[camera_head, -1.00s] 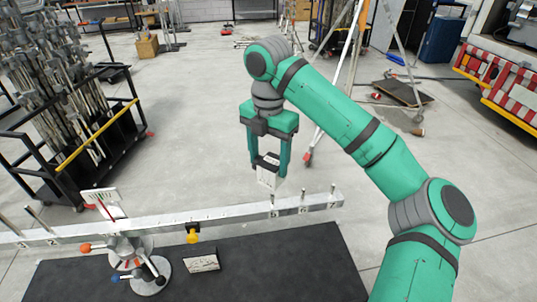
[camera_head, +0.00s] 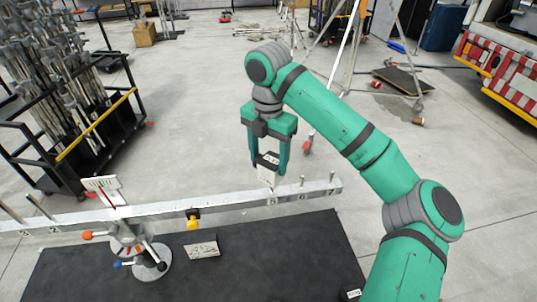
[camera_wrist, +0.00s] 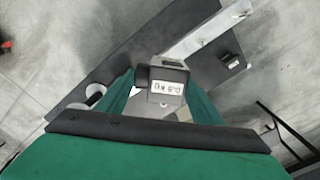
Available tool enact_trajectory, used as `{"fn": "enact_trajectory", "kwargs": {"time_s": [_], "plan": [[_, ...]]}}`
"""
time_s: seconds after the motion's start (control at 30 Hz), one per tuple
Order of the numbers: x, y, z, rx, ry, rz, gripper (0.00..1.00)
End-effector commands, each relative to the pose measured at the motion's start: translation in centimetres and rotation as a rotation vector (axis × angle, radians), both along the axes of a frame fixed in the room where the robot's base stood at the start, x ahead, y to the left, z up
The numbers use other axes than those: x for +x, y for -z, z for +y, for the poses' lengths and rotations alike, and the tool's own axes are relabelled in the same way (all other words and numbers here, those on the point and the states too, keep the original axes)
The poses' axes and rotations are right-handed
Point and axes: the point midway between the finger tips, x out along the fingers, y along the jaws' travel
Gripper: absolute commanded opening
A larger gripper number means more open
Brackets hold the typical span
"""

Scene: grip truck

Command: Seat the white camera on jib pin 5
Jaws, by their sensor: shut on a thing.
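The white camera (camera_head: 266,176) is a small pale box with a dark part at its upper end. My gripper (camera_head: 269,162) is shut on it and holds it upright over the right part of the jib bar (camera_head: 235,202). The camera's lower end appears at or just above the spot marked 5, and it hides most of pin 5; I cannot tell whether they touch. Pin 6 (camera_head: 302,182) and pin 7 (camera_head: 332,178) stand free to the right. In the wrist view the camera (camera_wrist: 167,82) sits between the fingers with a 0.8 kg label.
A stand with coloured knobs (camera_head: 148,262), a yellow knob (camera_head: 193,222) and a white sign (camera_head: 202,248) are at the near left. A dark mat (camera_head: 270,255) lies below the bar. A cart of metal stands (camera_head: 75,155) is at the left.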

Motion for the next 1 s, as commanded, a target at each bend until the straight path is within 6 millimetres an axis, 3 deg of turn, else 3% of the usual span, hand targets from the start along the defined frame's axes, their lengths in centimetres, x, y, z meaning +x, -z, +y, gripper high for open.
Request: {"fn": "enact_trajectory", "kwargs": {"time_s": [1.0], "plan": [[0.0, 4.0, 0.0, 0.001, 0.001, -0.001, 0.41]]}}
